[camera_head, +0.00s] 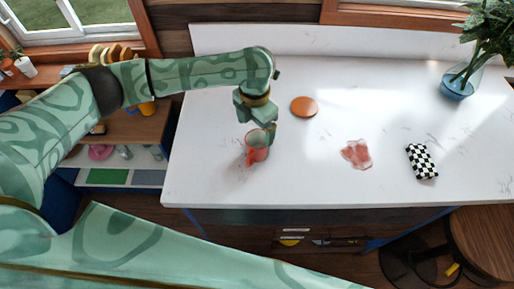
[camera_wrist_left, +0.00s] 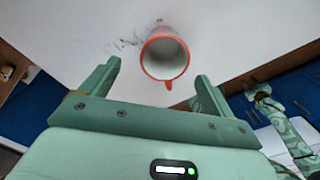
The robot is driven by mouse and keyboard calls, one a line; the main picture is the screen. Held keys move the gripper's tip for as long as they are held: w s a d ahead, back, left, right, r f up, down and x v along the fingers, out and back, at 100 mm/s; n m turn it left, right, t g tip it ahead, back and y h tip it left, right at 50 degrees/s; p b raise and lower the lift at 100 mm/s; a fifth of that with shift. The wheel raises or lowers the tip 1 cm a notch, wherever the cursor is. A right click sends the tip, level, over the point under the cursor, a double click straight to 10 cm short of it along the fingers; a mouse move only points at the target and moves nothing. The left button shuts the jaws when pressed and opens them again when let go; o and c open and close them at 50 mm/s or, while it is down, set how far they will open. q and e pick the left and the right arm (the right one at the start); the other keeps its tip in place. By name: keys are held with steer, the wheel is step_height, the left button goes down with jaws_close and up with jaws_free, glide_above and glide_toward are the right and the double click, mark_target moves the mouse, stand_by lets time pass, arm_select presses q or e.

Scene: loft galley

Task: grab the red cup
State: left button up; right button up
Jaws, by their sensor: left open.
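The red cup (camera_head: 256,147) stands upright on the white counter near its front left part. It has a pale inside and a handle toward the front left in the head view. My left gripper (camera_head: 258,122) is right above and at the cup in the head view, with one finger in front of its right rim. In the left wrist view the cup (camera_wrist_left: 165,57) lies ahead of and between the two open fingers of my left gripper (camera_wrist_left: 158,72), and no contact shows.
On the white counter (camera_head: 215,185) are an orange disc (camera_head: 304,107), a reddish crumpled cloth (camera_head: 356,154), a checkered item (camera_head: 421,161) and a blue vase with a plant (camera_head: 456,88). A wooden stool (camera_head: 482,245) stands at the front right.

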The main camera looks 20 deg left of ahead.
mark_target(256, 140)
arm_select(q)
steer(key=f, duration=0.5)
steer(key=shift+s+d+f, duration=0.2)
steer(key=shift+s+f, duration=0.1)
steer(key=shift+f, duration=0.05)
steer(key=c, duration=1.2)
